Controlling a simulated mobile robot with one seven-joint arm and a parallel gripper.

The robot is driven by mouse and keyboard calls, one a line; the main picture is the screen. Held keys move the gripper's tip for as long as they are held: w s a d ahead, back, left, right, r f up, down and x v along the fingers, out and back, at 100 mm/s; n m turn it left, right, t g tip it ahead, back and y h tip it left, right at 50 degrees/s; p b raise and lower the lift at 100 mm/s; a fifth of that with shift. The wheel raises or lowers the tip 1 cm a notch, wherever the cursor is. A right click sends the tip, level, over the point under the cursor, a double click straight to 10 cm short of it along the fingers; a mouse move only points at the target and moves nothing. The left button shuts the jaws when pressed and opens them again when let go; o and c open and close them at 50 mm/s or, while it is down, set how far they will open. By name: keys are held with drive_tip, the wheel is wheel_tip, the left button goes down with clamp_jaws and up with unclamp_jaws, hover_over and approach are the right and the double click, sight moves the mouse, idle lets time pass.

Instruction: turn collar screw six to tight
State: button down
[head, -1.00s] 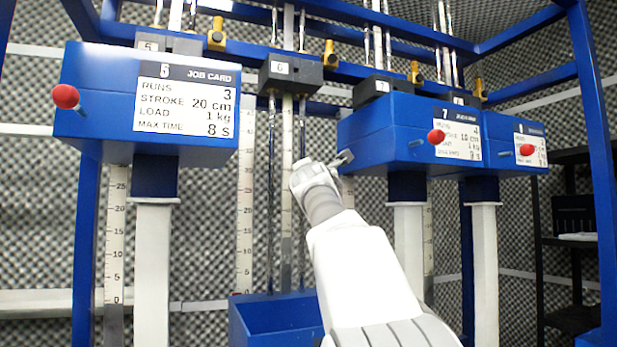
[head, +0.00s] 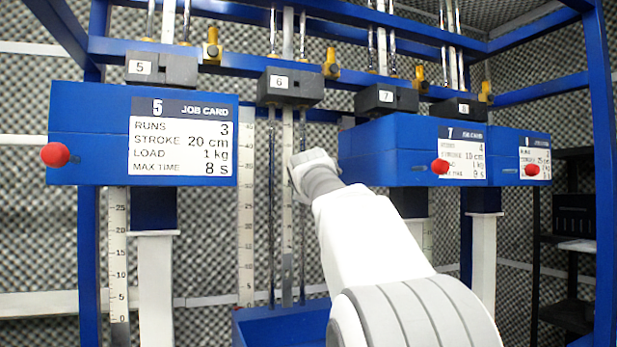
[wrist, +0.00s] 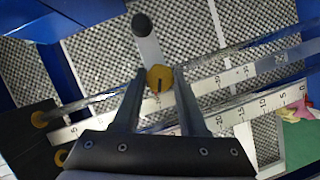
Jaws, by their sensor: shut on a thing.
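The black collar block six (head: 290,87) sits on its rods below the blue beam. In the head view my gripper (head: 313,168) is in front of rod six, below that block, and its fingertips are hidden. In the wrist view my gripper (wrist: 159,76) is shut on a yellow knob (wrist: 158,79) with a dark slot. A grey arm with a black end (wrist: 142,25) extends from the knob. A black block with brass rings (wrist: 33,133) lies at the left. I cannot tell whether the knob touches anything behind it, nor how tight it is.
Blue box five (head: 90,115) with a job card and red button stands left, and boxes seven (head: 385,150) and eight (head: 510,140) stand right. A blue bin (head: 280,325) is below. Rods and rulers run close behind my gripper; yellow fittings (head: 332,66) line the beam.

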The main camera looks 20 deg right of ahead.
drive_tip(key=shift+d+r+m+g+y+p, duration=0.1)
drive_tip(key=shift+m+g+y+p, duration=0.2)
drive_tip(key=shift+m+y+p, duration=0.9)
drive_tip(key=shift+d+r+m+g+y+p, duration=0.1)
drive_tip(key=shift+m+g+y+p, duration=0.4)
drive_tip(key=shift+m+p, duration=1.15)
drive_tip(key=shift+d+r+m+g+y+p, duration=0.1)
drive_tip(key=shift+m+y+p, duration=1)
drive_tip(key=shift+m, duration=0.65)
drive_tip(key=shift+f, duration=0.1)
drive_tip(key=shift+c, duration=2.3)
unclamp_jaws()
drive_tip(key=shift+s, duration=0.1)
drive_tip(key=b+v, duration=0.3)
drive_tip(key=v, duration=1.4)
drive_tip(key=shift+b, duration=0.4)
